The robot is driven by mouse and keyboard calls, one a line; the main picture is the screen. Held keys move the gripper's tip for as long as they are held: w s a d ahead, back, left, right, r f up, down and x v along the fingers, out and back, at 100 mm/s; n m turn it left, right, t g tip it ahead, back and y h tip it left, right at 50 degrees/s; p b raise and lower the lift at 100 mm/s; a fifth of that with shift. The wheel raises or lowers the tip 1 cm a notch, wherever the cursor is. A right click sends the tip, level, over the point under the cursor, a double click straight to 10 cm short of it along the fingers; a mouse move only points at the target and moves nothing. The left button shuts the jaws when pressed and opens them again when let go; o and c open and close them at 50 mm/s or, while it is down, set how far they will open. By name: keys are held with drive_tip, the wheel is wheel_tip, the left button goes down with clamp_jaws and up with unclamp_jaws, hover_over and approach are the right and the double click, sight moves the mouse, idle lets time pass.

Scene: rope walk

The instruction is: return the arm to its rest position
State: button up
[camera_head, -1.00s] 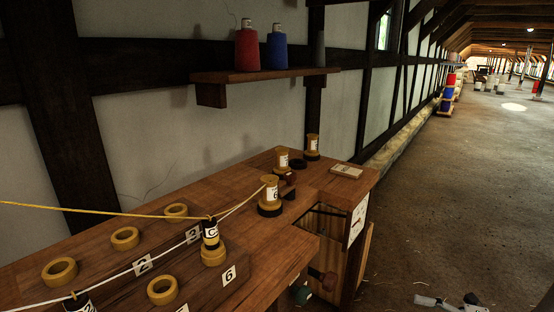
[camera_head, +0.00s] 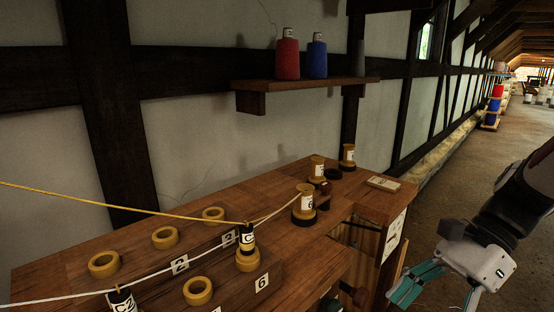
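My gripper (camera_head: 436,298) is at the lower right, beyond the right end of the wooden bench (camera_head: 375,204). Its teal fingers point down and to the left, with a gap between them, and nothing shows in the gap. The lower fingertips are near or past the picture's bottom edge. My dark forearm comes in from the right edge. The gripper looks apart from the bench.
Bobbins labelled C (camera_head: 247,240) and C2 (camera_head: 121,300) stand on the bench with yellow and white cords running to them. A shelf (camera_head: 300,88) holds red and blue cones. Open floor lies right.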

drive_tip(key=s+a+r+n+t+h, duration=0.15)
drive_tip(key=s+n+h, duration=0.25)
drive_tip(key=s+n, duration=0.45)
drive_tip(key=s+r+n+t+h, duration=0.2)
drive_tip(key=s+r+n+h, duration=0.15)
drive_tip(key=s+n, duration=0.45)
wheel_tip(320, 180, up, 20)
drive_tip(key=w+t+p, duration=0.1)
drive_tip(key=t+p, duration=0.2)
drive_tip(key=p, duration=1.6)
drive_tip(key=shift+w+a+f+n, duration=0.2)
drive_tip(key=shift+a+n, duration=0.1)
drive_tip(key=shift+n, duration=0.05)
drive_tip(key=shift+h, duration=0.25)
